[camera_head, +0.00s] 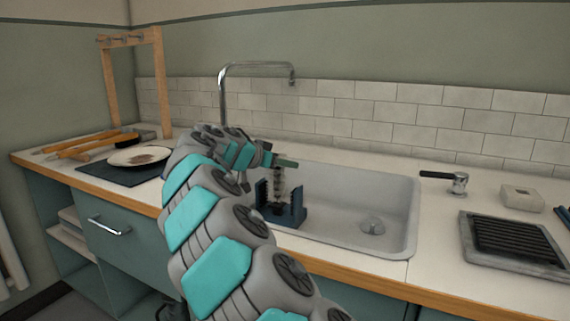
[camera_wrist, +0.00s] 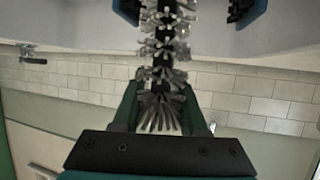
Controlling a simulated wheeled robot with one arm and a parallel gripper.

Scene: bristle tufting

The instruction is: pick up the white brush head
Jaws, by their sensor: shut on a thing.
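The white brush head (camera_head: 279,186) has pale grey-white bristle tufts in tiers along a dark core. In the head view it stands upright below my gripper (camera_head: 284,163), between the uprights of a dark blue holder (camera_head: 293,216) at the sink's front left. In the wrist view the brush head (camera_wrist: 162,47) runs down the middle, and my gripper (camera_wrist: 160,100) is shut on its near end, with bristles splayed between the fingers. Parts of the blue holder (camera_wrist: 245,9) show at the top of that view. The brush head's lower end is hidden by the holder.
The white sink (camera_head: 390,220) lies behind and right of the holder, with a tall faucet (camera_head: 222,95) at its back. A plate (camera_head: 138,157) and wooden-handled brushes (camera_head: 88,146) lie to the left. A drying rack (camera_head: 515,240) and a soap-like block (camera_head: 522,198) are at right.

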